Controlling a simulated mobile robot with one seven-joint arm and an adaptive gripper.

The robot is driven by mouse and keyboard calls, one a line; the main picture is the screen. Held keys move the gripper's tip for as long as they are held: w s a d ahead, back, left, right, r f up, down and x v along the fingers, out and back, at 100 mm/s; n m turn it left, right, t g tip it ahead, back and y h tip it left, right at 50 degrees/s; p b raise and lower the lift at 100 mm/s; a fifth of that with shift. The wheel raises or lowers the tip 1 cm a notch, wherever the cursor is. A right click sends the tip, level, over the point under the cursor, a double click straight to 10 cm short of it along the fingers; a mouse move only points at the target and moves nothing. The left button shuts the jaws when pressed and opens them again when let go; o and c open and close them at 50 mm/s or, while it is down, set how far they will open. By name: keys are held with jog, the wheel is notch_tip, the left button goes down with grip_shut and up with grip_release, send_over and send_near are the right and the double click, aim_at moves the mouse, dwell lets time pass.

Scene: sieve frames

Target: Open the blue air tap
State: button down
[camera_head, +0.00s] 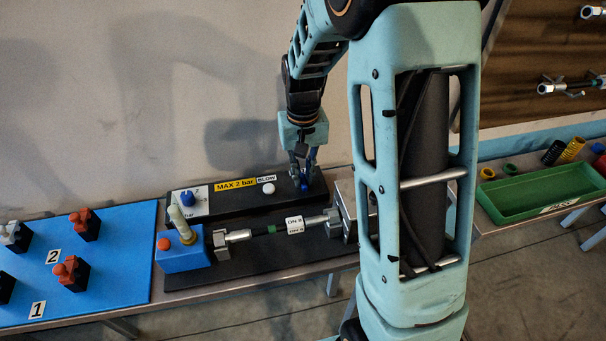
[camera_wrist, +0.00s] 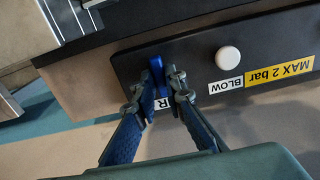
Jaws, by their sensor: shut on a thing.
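The blue air tap (camera_wrist: 157,72) is a narrow blue lever at the end of the black panel (camera_wrist: 193,57), beside a white label partly hidden so that only an "R" shows. In the wrist view the lever lies roughly across the panel's length. My gripper (camera_wrist: 160,82) has a fingertip on each side of the lever and is shut on it. In the head view my gripper (camera_head: 304,178) reaches down to the panel's right end, and its fingers hide most of the tap.
On the panel are a white button (camera_head: 268,188) marked BLOW, a yellow "MAX 2 bar" label and a blue knob (camera_head: 187,199). In front, a clamped rod assembly (camera_head: 265,230) stands close by. A blue mat (camera_head: 115,235) with several fixtures is left; a green tray (camera_head: 540,190) is right.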

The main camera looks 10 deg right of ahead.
aim_at(303, 179)
jog(key=c, duration=2)
grip_release()
jog(key=shift+r, duration=0.1)
notch_tip(303, 179, up, 12)
jog(key=shift+f, duration=0.1)
